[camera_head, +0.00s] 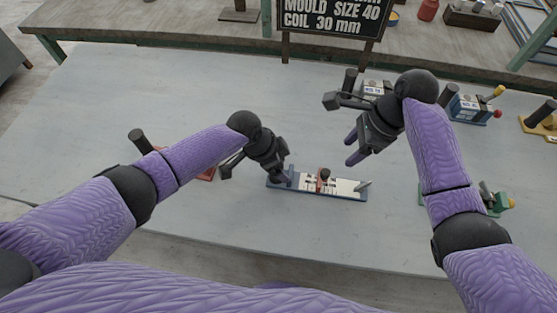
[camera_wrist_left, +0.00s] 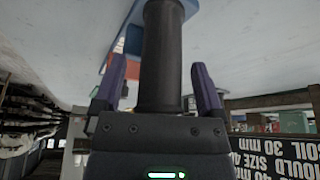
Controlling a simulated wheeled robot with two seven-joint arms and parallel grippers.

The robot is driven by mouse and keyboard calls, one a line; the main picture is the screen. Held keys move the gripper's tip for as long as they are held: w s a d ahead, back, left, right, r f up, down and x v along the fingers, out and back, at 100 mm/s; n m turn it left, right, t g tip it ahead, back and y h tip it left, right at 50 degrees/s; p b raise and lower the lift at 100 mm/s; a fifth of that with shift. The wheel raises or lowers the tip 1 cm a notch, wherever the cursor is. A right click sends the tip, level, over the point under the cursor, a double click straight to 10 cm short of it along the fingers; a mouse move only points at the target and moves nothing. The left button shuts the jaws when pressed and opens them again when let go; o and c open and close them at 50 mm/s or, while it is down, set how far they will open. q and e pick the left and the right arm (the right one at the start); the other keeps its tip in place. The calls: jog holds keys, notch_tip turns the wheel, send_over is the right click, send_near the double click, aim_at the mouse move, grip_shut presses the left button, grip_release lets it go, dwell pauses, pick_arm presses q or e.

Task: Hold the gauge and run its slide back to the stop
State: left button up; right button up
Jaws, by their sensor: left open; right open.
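The gauge (camera_head: 318,192) lies on the table in front of me, a long blue base with a white marked scale. Its slide (camera_head: 324,179), reddish with a dark knob, sits near the middle of the scale. A small grey upright piece (camera_head: 363,186) stands at the right end. My left gripper (camera_head: 281,174) is at the gauge's left end and hides part of it. In the left wrist view a thick black handle (camera_wrist_left: 160,55) stands between the two open purple fingers. My right gripper (camera_head: 353,149) is open and empty above and behind the gauge's right half.
Other similar devices stand around: a blue one (camera_head: 472,111) and a yellow one (camera_head: 541,125) at right, a green one (camera_head: 495,200) near my right forearm, and a red one (camera_head: 207,174) partly behind my left arm. A sign (camera_head: 333,15) stands at the back. The table (camera_head: 90,95) is clear at far left.

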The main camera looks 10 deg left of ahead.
aim_at(325, 171)
pick_arm(q)
grip_shut()
dwell(0.4)
pick_arm(e)
jog(key=shift+o, duration=0.7)
jog(key=shift+a, duration=0.15)
jog(key=a+r+n+h, duration=0.3)
jog(key=a+n+h, duration=0.1)
jog(key=n, duration=0.4)
jog(key=shift+t, duration=0.3)
jog(key=f, duration=1.2)
jog(key=shift+s+d, duration=0.2)
jog(key=shift+s, duration=0.05)
grip_shut()
jog(key=shift+a, duration=0.1)
